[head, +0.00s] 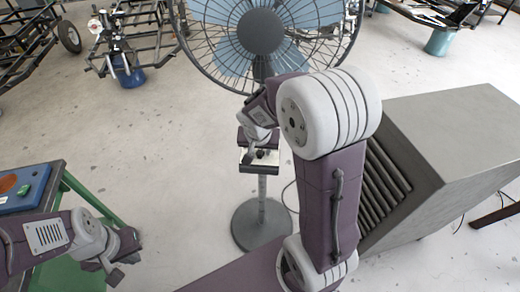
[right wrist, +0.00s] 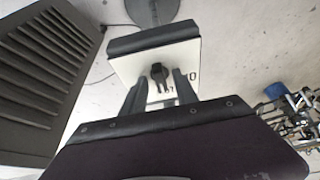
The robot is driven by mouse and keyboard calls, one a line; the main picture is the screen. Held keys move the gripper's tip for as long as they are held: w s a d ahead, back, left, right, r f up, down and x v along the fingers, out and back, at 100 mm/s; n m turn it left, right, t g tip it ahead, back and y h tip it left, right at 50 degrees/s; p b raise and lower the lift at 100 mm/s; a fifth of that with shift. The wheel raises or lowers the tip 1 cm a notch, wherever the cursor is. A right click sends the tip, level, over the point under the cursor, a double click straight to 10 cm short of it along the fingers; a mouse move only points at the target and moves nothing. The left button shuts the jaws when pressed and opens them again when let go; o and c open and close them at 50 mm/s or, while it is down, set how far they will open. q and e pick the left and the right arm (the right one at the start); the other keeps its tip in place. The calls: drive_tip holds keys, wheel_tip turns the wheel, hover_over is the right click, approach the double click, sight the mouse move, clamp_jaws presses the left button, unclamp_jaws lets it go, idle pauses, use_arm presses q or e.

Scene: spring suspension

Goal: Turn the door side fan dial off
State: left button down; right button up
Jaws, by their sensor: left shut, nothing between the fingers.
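The pedestal fan (head: 262,32) has a small control box (head: 245,166) on its pole. In the right wrist view the box shows a white face (right wrist: 126,68) with a black dial (right wrist: 159,72) and dark markings. My right gripper (right wrist: 158,90) is open, its two fingers spread at either side of the dial; I cannot tell if they touch it. In the head view the right gripper (head: 256,152) is in front of the control box and the dial is hidden. My left gripper (head: 118,276) is shut and empty at the lower left, away from the fan.
A large grey louvred unit (head: 440,140) stands right of the fan, and its dark slats (right wrist: 45,70) show in the right wrist view. A green-framed table with a blue box (head: 25,190) is at the left. Cart frames (head: 120,40) stand behind. The floor around the fan base (head: 262,225) is mostly clear.

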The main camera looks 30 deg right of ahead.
drive_tip(key=shift+c, duration=0.2)
clamp_jaws()
drive_tip(key=shift+r+n+p, duration=0.15)
drive_tip(key=shift+n+p, duration=0.25)
drive_tip(key=shift+p, duration=0.15)
drive_tip(key=n+p, duration=0.1)
drive_tip(key=p, duration=0.3)
drive_tip(key=r+n+y+p, duration=0.1)
drive_tip(key=n+p, duration=0.1)
drive_tip(key=p, duration=0.3)
drive_tip(key=n+y+p, duration=0.1)
drive_tip(key=p, duration=0.3)
drive_tip(key=shift+s+d+r+n+t, duration=0.2)
drive_tip(key=shift+r+n+t, duration=0.05)
drive_tip(key=shift+n+t, duration=0.15)
drive_tip(key=n+y+p, duration=0.1)
drive_tip(key=n+p, duration=0.1)
drive_tip(key=p, duration=0.1)
drive_tip(key=f+n+p, duration=0.1)
drive_tip(key=n+p, duration=0.1)
drive_tip(key=p, duration=0.2)
drive_tip(key=shift+w+d+f+n+y, duration=0.1)
drive_tip(key=shift+w+d+n+y, duration=0.1)
drive_tip(key=shift+n+y, duration=0.2)
drive_tip(key=shift+f+n+y+p, duration=0.3)
drive_tip(key=shift+n+p, duration=0.5)
drive_tip(key=shift+p, duration=0.6)
